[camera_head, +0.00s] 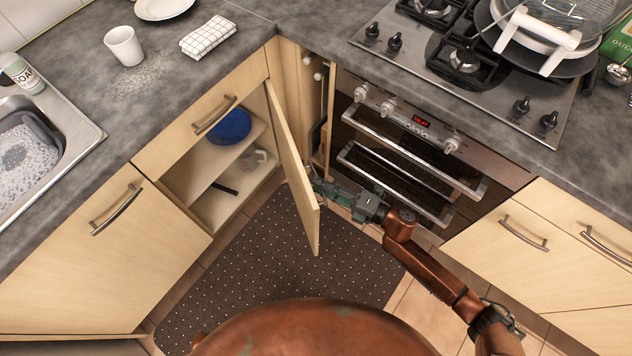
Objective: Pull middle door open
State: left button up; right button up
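The middle door (294,165) is a pale wood panel below the corner counter. It stands swung well out from its cabinet (205,205), hinged on the right, its free edge toward me. The shelves inside show. My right gripper (322,187) is at the right, outer face of this door, close to its free edge. The door's handle does not show clearly there. The fingertips are small and partly hidden against the door, so I cannot tell whether they are closed on anything. My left gripper is not in view.
Inside the cabinet are a blue bowl (230,126) and a clear cup (255,157). The oven (400,165) stands right of the door, close to my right arm. A dark dotted mat (260,275) covers the clear floor ahead. The sink (40,150) is at left.

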jog(key=shift+x, duration=0.95)
grip_shut()
